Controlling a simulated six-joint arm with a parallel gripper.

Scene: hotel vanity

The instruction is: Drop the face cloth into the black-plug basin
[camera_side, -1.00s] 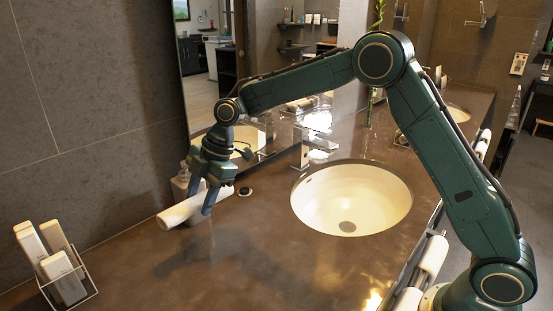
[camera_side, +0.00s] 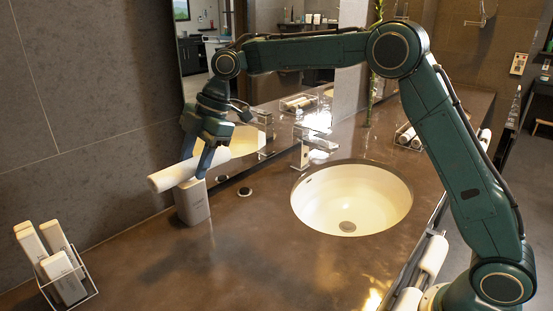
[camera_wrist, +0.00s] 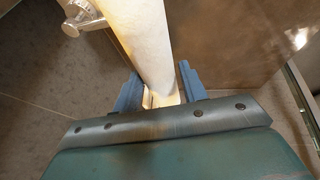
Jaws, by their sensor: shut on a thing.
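The face cloth (camera_side: 172,177) is a white roll held aslant above the counter, near the wall on the left. My gripper (camera_side: 205,163) is shut around it, and the roll sticks out to the left of the fingers. In the wrist view the roll (camera_wrist: 145,40) runs up and away between the blue fingers of my gripper (camera_wrist: 161,92). A cream basin (camera_side: 320,205) is sunk in the counter to the right, with a grey-brown drain at its bottom. I cannot tell either plug's colour for sure.
A pale dispenser (camera_side: 192,203) stands just under the roll. A faucet (camera_side: 305,150) stands behind the near basin. A wire rack of white bottles (camera_side: 62,277) is at lower left. More rolls (camera_side: 408,136) lie at the right. The counter (camera_side: 240,255) before the basin is clear.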

